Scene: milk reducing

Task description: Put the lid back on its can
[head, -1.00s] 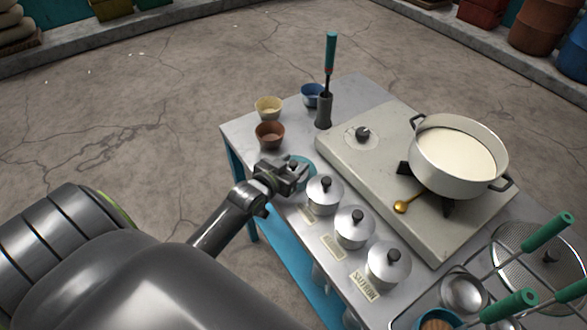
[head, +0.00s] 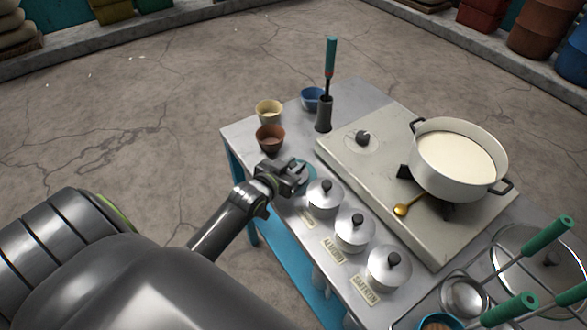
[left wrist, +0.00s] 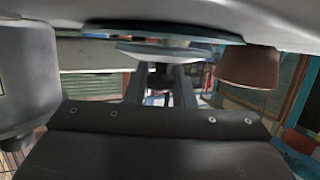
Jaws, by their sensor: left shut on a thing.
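Three silver cans stand in a row along the table's near left edge: a first can (head: 323,198), a middle can (head: 355,232) and a can labelled saffron (head: 389,266). Each shows a silver lid with a black knob. My left gripper (head: 296,178) is beyond the first can, low over a teal dish (head: 310,175). In the left wrist view its fingers are closed around the dark knob (left wrist: 158,77) of a pale, disc-shaped lid (left wrist: 150,52). The lid lies against or very close to the teal dish (left wrist: 178,40); I cannot tell whether they touch. My right gripper is out of view.
Brown (head: 271,139), yellow (head: 269,112) and blue (head: 312,98) bowls stand beyond my left gripper. A dark holder (head: 324,114) stands nearby. A pot of milk (head: 458,165) sits on the stove slab (head: 400,145) to the right. Green-handled utensils (head: 545,235) lie at lower right.

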